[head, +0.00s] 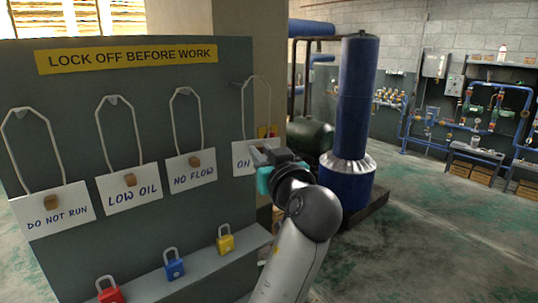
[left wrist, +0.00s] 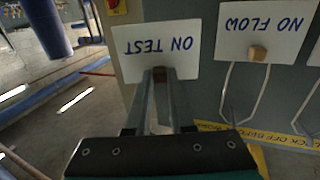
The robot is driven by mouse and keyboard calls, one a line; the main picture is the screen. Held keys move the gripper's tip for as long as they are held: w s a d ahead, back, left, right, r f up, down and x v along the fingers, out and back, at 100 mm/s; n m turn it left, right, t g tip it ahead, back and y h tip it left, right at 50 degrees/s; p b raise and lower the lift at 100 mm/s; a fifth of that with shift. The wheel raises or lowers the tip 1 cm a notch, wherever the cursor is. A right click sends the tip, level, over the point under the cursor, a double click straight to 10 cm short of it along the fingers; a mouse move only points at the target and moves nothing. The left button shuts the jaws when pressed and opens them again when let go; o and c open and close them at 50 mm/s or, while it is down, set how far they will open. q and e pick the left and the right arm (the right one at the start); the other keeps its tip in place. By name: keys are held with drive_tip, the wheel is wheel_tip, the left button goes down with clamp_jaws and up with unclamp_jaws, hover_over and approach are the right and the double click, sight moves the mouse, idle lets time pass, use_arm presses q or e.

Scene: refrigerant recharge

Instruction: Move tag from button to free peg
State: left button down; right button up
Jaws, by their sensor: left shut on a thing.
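The white "ON TEST" tag (head: 241,158) is upright in front of the right end of the grey board (head: 225,110). My left gripper (head: 262,158) is shut on the tag's small wooden block, which also shows between the fingertips in the left wrist view (left wrist: 160,75). The tag's cord loop (head: 257,78) stands up above it, beside a small peg (head: 236,84); I cannot tell whether the loop is around that peg. A yellow and red button fitting (head: 267,131) shows just behind the cord, partly hidden. My right gripper is not in view.
Tags "DO NOT RUN" (head: 52,212), "LOW OIL" (head: 128,187) and "NO FLOW" (head: 190,172) hang from pegs on the board. Red (head: 110,292), blue (head: 175,266) and yellow (head: 225,241) padlocks stand on the shelf below. A blue column (head: 352,110) stands behind, right.

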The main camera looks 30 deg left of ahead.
sight(248, 154)
use_arm(q)
drive_tip(key=shift+w+a, duration=0.2)
drive_tip(key=shift+a, duration=0.3)
drive_tip(key=shift+w+a, duration=0.15)
drive_tip(key=shift+a, duration=0.3)
drive_tip(key=shift+w+a+f+b, duration=0.1)
drive_tip(key=shift+w+a+f, duration=0.15)
drive_tip(key=shift+a, duration=0.3)
drive_tip(key=shift+w+a+f+b, duration=0.1)
drive_tip(key=shift+w+a+f, duration=0.1)
drive_tip(key=shift+a, duration=0.3)
drive_tip(key=shift+w+a+f+b, duration=0.15)
drive_tip(key=shift+w+a, duration=0.1)
drive_tip(key=shift+a, duration=0.3)
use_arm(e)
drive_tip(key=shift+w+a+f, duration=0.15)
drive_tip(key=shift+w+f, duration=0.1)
use_arm(q)
drive_tip(key=c, duration=0.7)
unclamp_jaws()
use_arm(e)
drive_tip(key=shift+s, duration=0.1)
